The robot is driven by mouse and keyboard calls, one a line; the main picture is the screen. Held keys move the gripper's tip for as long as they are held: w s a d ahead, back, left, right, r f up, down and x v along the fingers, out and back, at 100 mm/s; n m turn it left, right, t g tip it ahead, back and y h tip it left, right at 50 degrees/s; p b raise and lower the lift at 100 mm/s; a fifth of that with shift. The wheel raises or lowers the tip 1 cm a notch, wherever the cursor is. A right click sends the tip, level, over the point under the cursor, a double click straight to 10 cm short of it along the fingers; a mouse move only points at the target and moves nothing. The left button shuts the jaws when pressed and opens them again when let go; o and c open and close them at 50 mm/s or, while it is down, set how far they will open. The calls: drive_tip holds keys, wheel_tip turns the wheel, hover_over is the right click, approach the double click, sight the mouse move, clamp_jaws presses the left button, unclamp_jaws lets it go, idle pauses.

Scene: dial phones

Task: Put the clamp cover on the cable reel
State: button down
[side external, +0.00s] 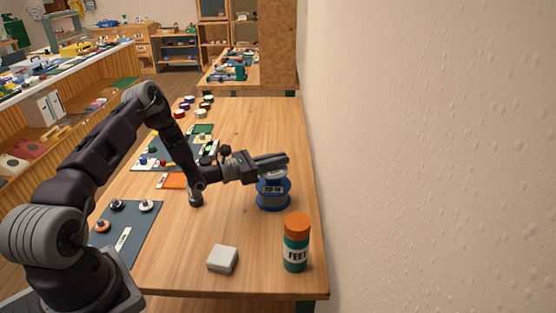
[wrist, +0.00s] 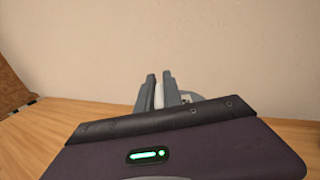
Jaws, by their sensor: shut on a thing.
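The cable reel (side external: 273,192) is blue with a white label and stands upright on the table near its right edge, in the side external view. My gripper (side external: 274,160) is directly above the reel's top, level and pointing right. In the wrist view my gripper (wrist: 160,84) is shut on a pale piece, the clamp cover (wrist: 159,97), mostly hidden between the fingers. A grey rounded edge shows just right of the fingers there. I cannot tell whether the cover touches the reel.
A teal jar (side external: 296,248) with an orange lid stands in front of the reel. A pale grey block (side external: 222,259) lies near the front edge. A dark mat (side external: 128,228) with small parts is at left. The wall (side external: 430,150) is close on the right.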

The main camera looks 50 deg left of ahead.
drive_tip(key=shift+f, duration=0.55)
drive_tip(key=c, duration=1.5)
unclamp_jaws()
